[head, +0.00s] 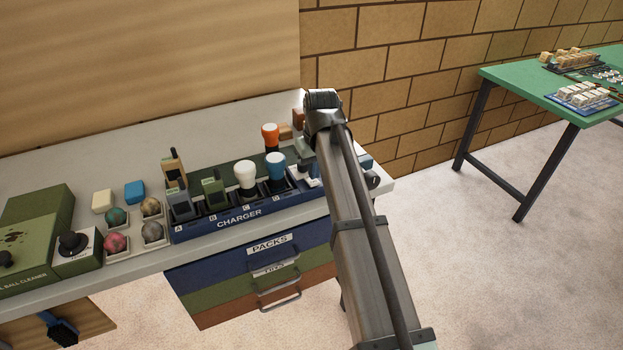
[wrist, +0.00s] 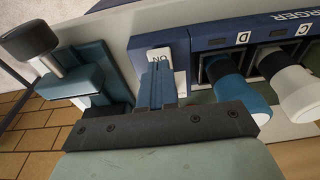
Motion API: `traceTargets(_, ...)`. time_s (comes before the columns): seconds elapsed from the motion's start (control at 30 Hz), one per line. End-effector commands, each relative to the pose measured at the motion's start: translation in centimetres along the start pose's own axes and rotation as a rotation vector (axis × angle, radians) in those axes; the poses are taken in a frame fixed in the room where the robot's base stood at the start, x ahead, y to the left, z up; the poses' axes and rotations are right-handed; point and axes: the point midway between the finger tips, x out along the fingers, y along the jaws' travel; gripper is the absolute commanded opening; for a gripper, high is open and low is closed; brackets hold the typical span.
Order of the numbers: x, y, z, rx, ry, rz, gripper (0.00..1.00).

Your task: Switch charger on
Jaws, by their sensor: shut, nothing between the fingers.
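The charger (head: 200,229) is a long dark blue unit on the bench, with bays marked A to D. In the wrist view its blue end (wrist: 215,42) carries a white switch plate (wrist: 160,53) marked ON. My gripper (wrist: 157,75) is shut and empty, its blue-grey fingers directly over the switch plate and hiding its middle. I cannot tell whether they touch it or which way the switch is set. In the head view my arm covers much of the charger's right end, and the gripper (head: 305,150) is partly hidden there.
Blue-topped (head: 275,165) and white-topped (head: 244,173) packs stand in the bays beside my gripper. A teal device with a black knob (wrist: 28,40) is close on the other side. Drawers (head: 265,262) sit below. A green table (head: 560,90) stands far right.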

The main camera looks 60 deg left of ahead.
Motion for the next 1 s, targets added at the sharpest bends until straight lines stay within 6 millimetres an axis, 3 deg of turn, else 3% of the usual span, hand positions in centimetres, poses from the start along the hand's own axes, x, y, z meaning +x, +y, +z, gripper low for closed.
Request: traceTargets(1.0, 0.61, 0.0, 0.1, 0.0, 0.0, 0.0, 0.0)
